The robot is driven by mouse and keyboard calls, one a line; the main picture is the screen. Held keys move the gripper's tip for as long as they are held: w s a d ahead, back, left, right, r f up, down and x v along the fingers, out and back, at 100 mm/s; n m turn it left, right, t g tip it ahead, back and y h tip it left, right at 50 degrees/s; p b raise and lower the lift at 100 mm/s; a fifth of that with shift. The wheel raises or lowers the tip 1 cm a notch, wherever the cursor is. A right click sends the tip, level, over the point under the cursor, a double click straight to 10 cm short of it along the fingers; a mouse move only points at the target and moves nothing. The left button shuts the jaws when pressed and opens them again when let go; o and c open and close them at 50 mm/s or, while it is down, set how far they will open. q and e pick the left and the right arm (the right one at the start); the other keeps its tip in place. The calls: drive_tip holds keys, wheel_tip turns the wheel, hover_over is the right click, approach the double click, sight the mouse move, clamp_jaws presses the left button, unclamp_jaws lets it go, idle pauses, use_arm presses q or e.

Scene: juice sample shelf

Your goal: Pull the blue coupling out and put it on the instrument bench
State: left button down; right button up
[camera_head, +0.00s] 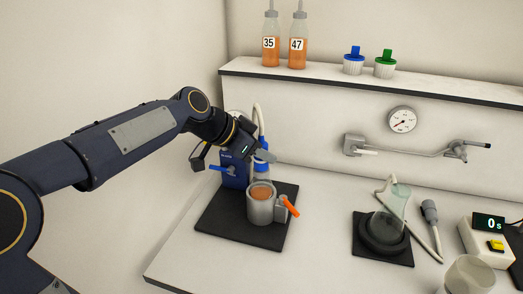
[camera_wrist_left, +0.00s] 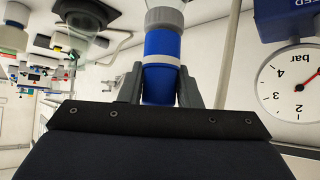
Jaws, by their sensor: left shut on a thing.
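The blue coupling (camera_wrist_left: 162,45) has a white ring and a grey collar, and it sits between the two fingers of my left gripper (camera_wrist_left: 160,88) in the left wrist view. In the head view the gripper (camera_head: 262,156) is shut on it beside the blue unit (camera_head: 235,172), with blue parts showing above and below the fingers. A pale hose (camera_head: 258,115) loops up from there. I cannot tell whether the coupling is still seated. The white instrument bench (camera_head: 325,225) spreads below and to the right. My right gripper is out of view.
A glass flask (camera_head: 390,210), a timer (camera_head: 487,240) and a glass stand at right. Bottles and caps line the shelf (camera_head: 330,73). The bench middle is clear.

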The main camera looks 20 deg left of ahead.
use_arm(q)
drive_tip(key=shift+r, duration=0.7)
drive_tip(key=shift+r+p, duration=1.2)
drive_tip(key=shift+r, duration=0.25)
